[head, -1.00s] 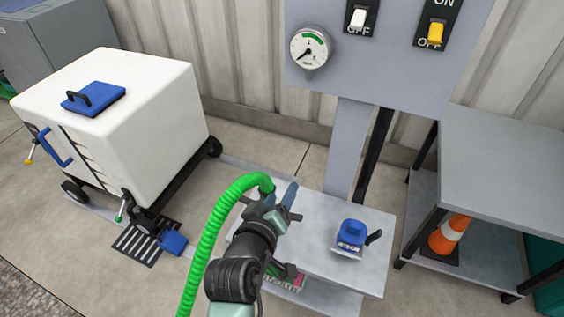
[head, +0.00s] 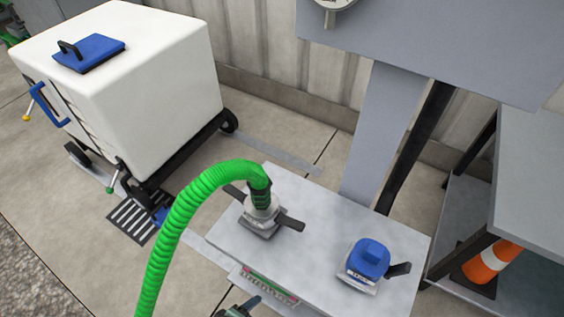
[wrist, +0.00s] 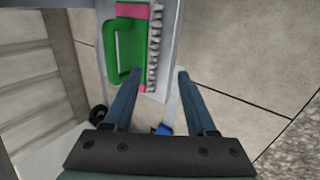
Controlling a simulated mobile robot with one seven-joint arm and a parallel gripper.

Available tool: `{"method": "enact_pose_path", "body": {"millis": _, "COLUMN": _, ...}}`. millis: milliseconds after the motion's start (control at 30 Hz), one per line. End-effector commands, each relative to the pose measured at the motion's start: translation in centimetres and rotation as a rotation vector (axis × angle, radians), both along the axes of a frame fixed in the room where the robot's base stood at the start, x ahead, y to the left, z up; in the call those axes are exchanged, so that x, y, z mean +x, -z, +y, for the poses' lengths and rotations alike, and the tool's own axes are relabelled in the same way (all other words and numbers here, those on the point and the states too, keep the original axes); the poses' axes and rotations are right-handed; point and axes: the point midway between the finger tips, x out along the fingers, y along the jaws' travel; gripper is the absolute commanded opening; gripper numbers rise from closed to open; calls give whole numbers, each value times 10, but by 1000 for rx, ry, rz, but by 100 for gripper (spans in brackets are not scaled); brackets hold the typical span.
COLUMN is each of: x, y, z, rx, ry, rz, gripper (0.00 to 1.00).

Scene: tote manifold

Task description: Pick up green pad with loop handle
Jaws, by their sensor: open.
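The green pad with its loop handle (wrist: 141,45) shows at the top of the wrist view, with pink patches at its ends and a grey ridged strip along its right side. The loop points left. In the head view only a thin pink and green strip (head: 268,286) shows at the bench's front edge. My gripper (wrist: 158,72) is open and empty, its two blue-grey fingers pointing towards the pad's lower end. The pad's lower part lies near the left fingertip; I cannot tell the gap. In the head view only a bit of my arm shows at the bottom edge.
A green hose (head: 185,205) arches to a grey fitting (head: 262,212) with dark levers on the bench (head: 315,225). A blue-capped coupling (head: 368,262) stands to its right. A white wheeled tote (head: 150,90) stands left. A grey shelf (head: 535,190) with an orange cone stands right.

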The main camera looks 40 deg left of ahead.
Motion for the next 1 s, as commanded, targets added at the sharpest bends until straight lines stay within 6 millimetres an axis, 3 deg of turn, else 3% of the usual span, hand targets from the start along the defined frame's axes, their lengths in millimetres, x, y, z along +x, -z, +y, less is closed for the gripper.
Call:
{"method": "enact_pose_path", "body": {"millis": 400, "x": 83, "y": 2, "z": 20, "rx": 3, "ry": 4, "rz": -2, "gripper": 57}}
{"method": "enact_pose_path", "body": {"millis": 733, "x": 111, "y": 1, "z": 27, "rx": 4, "ry": 4, "rz": -3, "gripper": 57}}
{"method": "enact_pose_path", "body": {"millis": 1000, "x": 132, "y": 38, "z": 33, "rx": 4, "ry": 1, "rz": -1, "gripper": 57}}
